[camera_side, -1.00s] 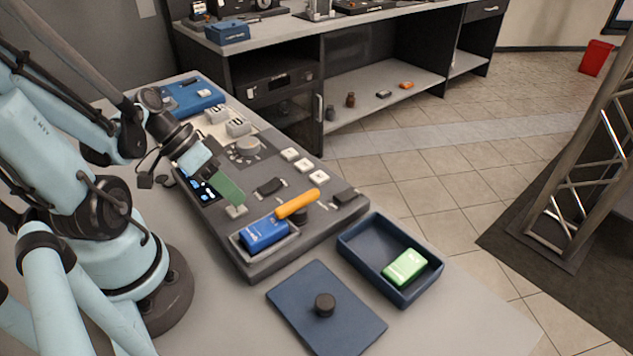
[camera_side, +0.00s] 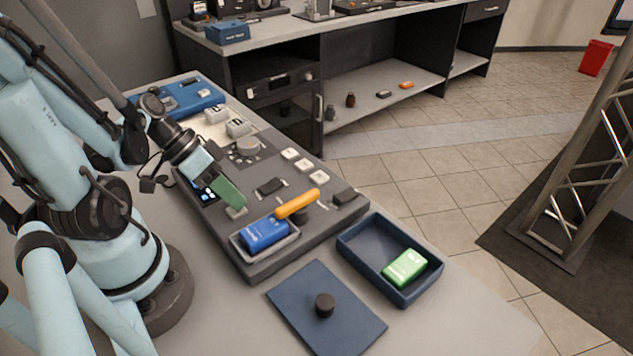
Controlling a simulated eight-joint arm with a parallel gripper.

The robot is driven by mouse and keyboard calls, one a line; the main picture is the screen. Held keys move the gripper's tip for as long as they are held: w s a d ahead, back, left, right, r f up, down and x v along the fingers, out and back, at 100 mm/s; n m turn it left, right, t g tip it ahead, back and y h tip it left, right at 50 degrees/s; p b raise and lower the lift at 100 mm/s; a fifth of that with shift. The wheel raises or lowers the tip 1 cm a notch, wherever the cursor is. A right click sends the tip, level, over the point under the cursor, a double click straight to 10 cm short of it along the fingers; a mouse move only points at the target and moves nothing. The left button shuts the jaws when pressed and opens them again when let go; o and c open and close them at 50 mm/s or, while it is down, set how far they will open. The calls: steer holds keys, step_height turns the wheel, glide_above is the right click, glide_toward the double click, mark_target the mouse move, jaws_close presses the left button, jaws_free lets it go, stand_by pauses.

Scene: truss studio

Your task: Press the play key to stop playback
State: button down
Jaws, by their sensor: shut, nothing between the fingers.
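A grey control deck (camera_side: 333,212) lies on the table. My gripper (camera_side: 241,207) is shut and empty, its green fingers angled down over the deck's left side. The fingertips are at a small pale key (camera_side: 235,213) beside the lit screen (camera_side: 205,193); I cannot tell whether they touch it. The fingers partly cover this key and the screen. Three white keys (camera_side: 305,165) stand in a row toward the deck's right edge. No key marking is readable, so I cannot tell for sure which is the play key.
A blue cartridge (camera_side: 264,233) sits in a bay at the deck's front, near an orange lever (camera_side: 298,203). A navy tray (camera_side: 352,252) holds a green cartridge (camera_side: 405,267). A navy lid with a black knob (camera_side: 325,305) lies in front.

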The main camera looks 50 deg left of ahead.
steer(key=shift+f, duration=0.15)
stand_by(0.4)
steer(key=shift+r, duration=0.85)
steer(key=shift+r, duration=2.5)
